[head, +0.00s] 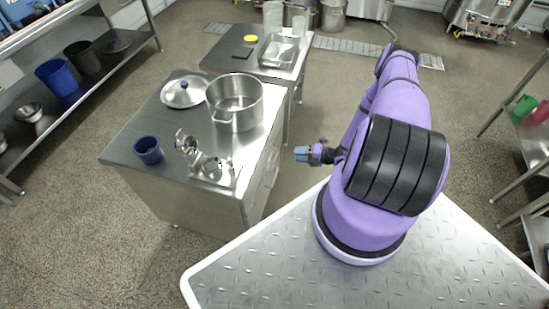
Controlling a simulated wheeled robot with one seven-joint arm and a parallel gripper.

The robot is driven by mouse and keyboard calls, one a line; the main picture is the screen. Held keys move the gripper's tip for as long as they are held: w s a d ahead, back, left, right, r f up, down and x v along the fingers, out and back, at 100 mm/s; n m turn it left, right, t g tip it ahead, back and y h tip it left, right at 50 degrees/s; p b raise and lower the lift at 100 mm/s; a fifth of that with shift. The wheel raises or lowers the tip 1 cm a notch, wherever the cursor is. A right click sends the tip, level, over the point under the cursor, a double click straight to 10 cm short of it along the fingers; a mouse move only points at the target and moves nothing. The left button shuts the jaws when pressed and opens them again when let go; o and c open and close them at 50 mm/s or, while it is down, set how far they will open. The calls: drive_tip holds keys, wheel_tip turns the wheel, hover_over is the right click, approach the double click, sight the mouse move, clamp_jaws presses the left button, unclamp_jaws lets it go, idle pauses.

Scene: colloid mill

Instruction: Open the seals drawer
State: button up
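A steel cabinet (185,197) stands left of centre. Its right side, seen at a steep slant, carries drawer fronts (265,178) with small handles. They look closed, and I cannot read any label to tell which one is the seals drawer. My gripper (301,153) has blue fingertips pointing left toward that side. It appears apart from the drawer fronts, with floor visible between them. Nothing shows in its grasp, and the finger gap is too small to make out.
The cabinet top holds a steel pot (236,103), a lid (184,93), a blue cup (148,150) and small metal parts (210,167). A second table (228,58) stands behind. Shelving (84,54) lines the left.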

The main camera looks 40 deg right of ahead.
sight(276, 155)
drive_tip(key=shift+m, duration=0.4)
drive_tip(key=x, duration=0.7)
drive_tip(key=f+x, duration=0.1)
drive_tip(key=x, duration=0.3)
drive_tip(key=shift+s+a+f, duration=0.1)
drive_tip(key=shift+s, duration=0.25)
drive_tip(key=shift+c, duration=0.4)
clamp_jaws()
